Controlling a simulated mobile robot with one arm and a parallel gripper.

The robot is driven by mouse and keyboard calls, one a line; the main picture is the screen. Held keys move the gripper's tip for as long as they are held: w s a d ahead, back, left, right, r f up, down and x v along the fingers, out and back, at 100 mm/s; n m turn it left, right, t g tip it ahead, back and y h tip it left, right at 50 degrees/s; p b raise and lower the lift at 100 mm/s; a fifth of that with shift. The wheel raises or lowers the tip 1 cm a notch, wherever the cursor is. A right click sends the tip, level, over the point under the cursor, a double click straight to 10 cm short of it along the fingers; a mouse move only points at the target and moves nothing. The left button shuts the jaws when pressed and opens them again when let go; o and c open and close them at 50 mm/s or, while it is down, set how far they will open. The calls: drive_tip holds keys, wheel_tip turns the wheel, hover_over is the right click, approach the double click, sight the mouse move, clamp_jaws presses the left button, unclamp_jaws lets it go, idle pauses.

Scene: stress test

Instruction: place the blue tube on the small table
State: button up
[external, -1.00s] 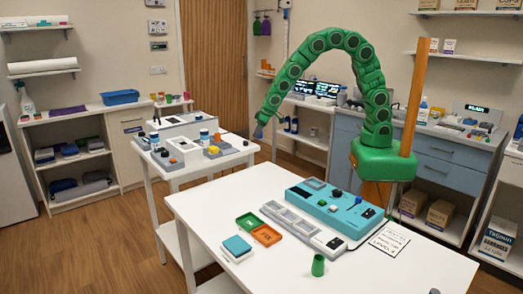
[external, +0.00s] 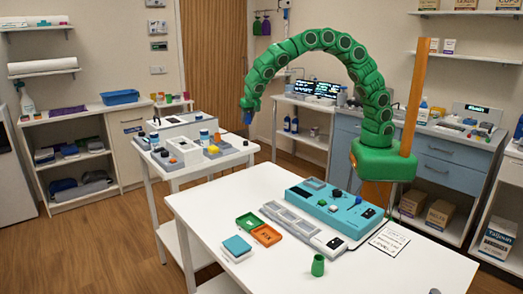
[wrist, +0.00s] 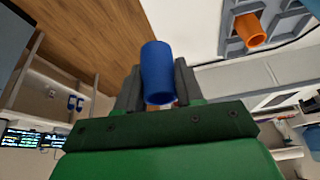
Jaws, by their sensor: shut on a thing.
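My gripper (external: 250,103) is shut on the blue tube (external: 247,117). In the wrist view the blue tube (wrist: 157,73) stands between the two dark fingers, with its open end showing. In the external view the tube hangs nearly upright, in the air near the right end of the small white table (external: 193,171). I cannot tell whether it is over the tabletop or just beyond its edge.
The small table holds several grey and white devices and a blue-capped bottle (external: 204,136). The larger white table (external: 215,205) in front bears a teal device (external: 335,209), trays and a green cup (external: 318,265). An orange tube (wrist: 250,30) sits in a grey rack.

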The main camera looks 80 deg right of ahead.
drive_tip(key=shift+w+d+r+m+g, duration=0.6)
drive_tip(key=shift+d+r+m+g, duration=0.4)
drive_tip(key=shift+d+r+m, duration=1.05)
drive_tip(key=shift+m+h, duration=0.4)
drive_tip(key=shift+m, duration=0.15)
drive_tip(key=shift+w+d+f, duration=0.1)
drive_tip(key=shift+w+f, duration=1.55)
drive_tip(key=shift+w, duration=0.55)
drive_tip(key=shift+w+a+f, duration=0.1)
drive_tip(key=shift+w+f, duration=1.55)
drive_tip(key=shift+w, duration=0.5)
drive_tip(key=shift+w+d+f, duration=0.1)
drive_tip(key=shift+w+f, duration=1.55)
drive_tip(key=shift+w, duration=0.55)
drive_tip(key=shift+w+f, duration=0.1)
drive_tip(key=shift+f, duration=0.05)
drive_tip(key=shift+w+f, duration=0.2)
drive_tip(key=shift+f, duration=1.6)
